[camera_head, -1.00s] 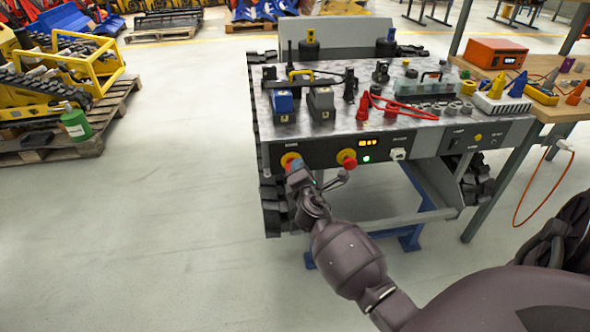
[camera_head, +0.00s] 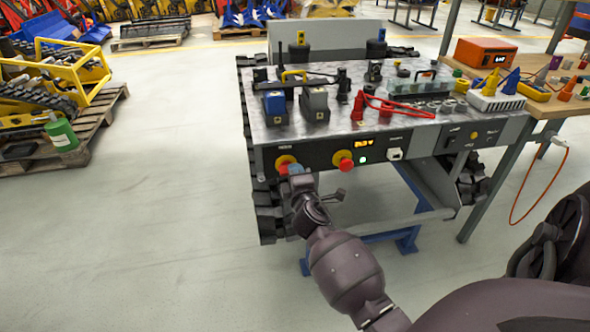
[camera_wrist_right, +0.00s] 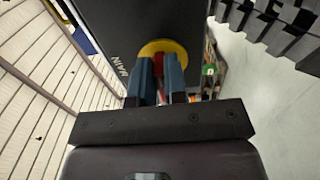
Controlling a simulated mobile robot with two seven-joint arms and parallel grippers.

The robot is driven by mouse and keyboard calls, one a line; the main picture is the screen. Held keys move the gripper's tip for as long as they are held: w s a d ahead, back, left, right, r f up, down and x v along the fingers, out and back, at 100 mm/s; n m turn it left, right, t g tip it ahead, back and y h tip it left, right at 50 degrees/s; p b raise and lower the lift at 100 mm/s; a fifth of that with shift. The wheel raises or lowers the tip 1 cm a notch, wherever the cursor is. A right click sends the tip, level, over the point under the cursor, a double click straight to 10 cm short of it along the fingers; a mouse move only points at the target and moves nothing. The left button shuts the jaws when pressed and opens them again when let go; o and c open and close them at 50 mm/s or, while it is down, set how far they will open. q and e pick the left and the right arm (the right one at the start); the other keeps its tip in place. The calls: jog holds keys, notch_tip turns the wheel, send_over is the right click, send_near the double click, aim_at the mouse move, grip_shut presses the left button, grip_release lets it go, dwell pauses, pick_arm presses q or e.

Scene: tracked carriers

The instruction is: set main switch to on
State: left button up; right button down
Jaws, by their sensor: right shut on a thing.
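The main switch has a round yellow plate (camera_head: 286,163) on the dark front panel of the tracked carrier, at the panel's left end. In the right wrist view the yellow plate (camera_wrist_right: 163,47) sits beside the printed word MAIN, with a red handle (camera_wrist_right: 160,66) in front of it. My right gripper (camera_head: 295,170) is at the switch; in the wrist view its blue-grey fingers (camera_wrist_right: 160,78) are shut around the red handle. The fingers hide most of the handle, so its exact angle is hard to tell. My left gripper is not in view.
A red button on a yellow ring (camera_head: 343,160), a green light and a lit display (camera_head: 364,143) sit to the right on the panel. Tools and a red cable lie on the carrier's top (camera_head: 340,120).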

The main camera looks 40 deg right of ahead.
jog(key=c, duration=1.2)
grip_release()
jog(key=shift+o, duration=0.2)
pick_arm(q)
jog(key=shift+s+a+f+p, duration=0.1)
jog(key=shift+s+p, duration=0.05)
jog(key=shift+p, duration=0.15)
pick_arm(e)
jog(key=v, duration=1.1)
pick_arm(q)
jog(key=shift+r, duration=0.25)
pick_arm(e)
jog(key=shift+d, duration=0.15)
